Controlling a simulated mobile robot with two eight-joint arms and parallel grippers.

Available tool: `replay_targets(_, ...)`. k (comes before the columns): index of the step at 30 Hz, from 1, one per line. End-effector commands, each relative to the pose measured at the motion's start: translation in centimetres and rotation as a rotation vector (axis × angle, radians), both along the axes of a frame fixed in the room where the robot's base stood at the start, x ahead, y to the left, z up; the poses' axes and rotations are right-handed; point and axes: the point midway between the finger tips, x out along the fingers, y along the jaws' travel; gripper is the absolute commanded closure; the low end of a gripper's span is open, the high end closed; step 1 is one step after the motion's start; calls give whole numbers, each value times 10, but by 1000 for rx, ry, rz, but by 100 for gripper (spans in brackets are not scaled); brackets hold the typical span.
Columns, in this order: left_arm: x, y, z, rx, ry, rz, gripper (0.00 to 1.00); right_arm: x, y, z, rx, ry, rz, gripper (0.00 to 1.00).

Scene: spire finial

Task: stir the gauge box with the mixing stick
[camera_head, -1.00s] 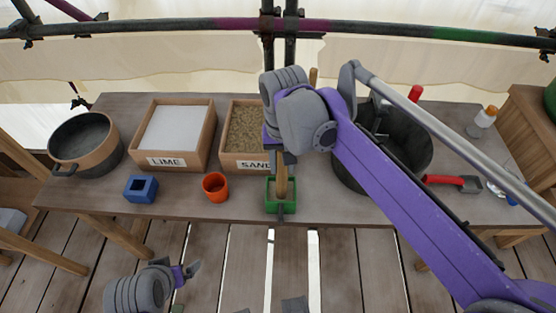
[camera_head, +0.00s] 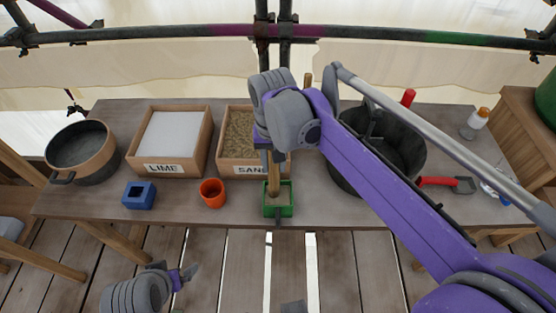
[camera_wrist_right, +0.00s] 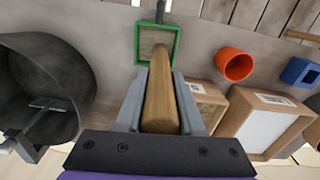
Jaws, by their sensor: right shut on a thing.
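The gauge box is a small green open box (camera_head: 267,212) at the table's front edge, with a dark handle at its front. It also shows in the right wrist view (camera_wrist_right: 138,44), with pale tan material inside. My right gripper (camera_head: 275,160) is above the box, shut on the wooden mixing stick (camera_head: 274,182). The stick points down and its lower end lies within the box outline; its depth inside is unclear. The stick also shows between the fingers in the right wrist view (camera_wrist_right: 160,98). My left gripper (camera_head: 186,277) is low in front of the table, away from the box; its jaw opening is unclear.
An orange cup (camera_head: 212,194) and a blue block (camera_head: 139,196) stand left of the gauge box. The sand box (camera_head: 225,160) and lime box (camera_head: 205,150) are behind. A large dark bucket (camera_head: 345,180) is to the right, partly behind my arm. A red-handled trowel (camera_head: 438,181) lies farther right.

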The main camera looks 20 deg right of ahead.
Motion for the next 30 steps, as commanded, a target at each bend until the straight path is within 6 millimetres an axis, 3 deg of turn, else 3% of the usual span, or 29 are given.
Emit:
replay_targets(10, 1, 0, 5, 0, -2, 0, 0, -17, 2, 1, 0, 0, 0, 100)
replay_targets(18, 1, 0, 8, 0, -3, 0, 0, -21, -10, 1, 0, 0, -2, 100)
replay_targets(30, 1, 0, 12, 0, -4, 0, 0, -7, -19, 0, 1, 0, 1, 100)
